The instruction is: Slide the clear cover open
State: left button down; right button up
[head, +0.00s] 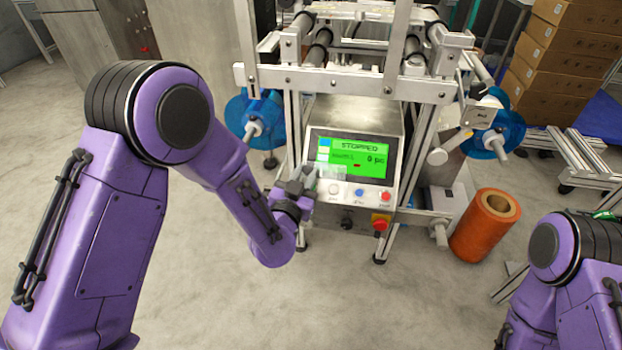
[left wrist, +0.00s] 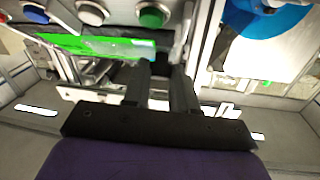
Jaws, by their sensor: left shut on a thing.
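The clear cover (head: 331,178) is a small see-through panel on the front of the control box, around the lower left of the green screen (head: 352,158) and over the leftmost button. My left gripper (head: 297,184) is at the cover's left edge, shut on it. In the left wrist view the two dark fingers of my left gripper (left wrist: 163,80) point up toward the panel; the cover is hard to make out there. The green screen also shows there (left wrist: 95,47), beside a row of buttons. My right gripper is out of view.
A blue button (head: 359,192), a red button (head: 386,196) and a red emergency stop (head: 380,223) sit on the box. Blue reels (head: 255,118) flank the machine frame. An orange roll (head: 484,226) stands at right. The floor in front is clear.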

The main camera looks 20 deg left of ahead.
pick_arm(q)
jog(key=c, duration=0.9)
grip_release()
jog(key=s, duration=1)
jog(key=shift+s+a, duration=0.3)
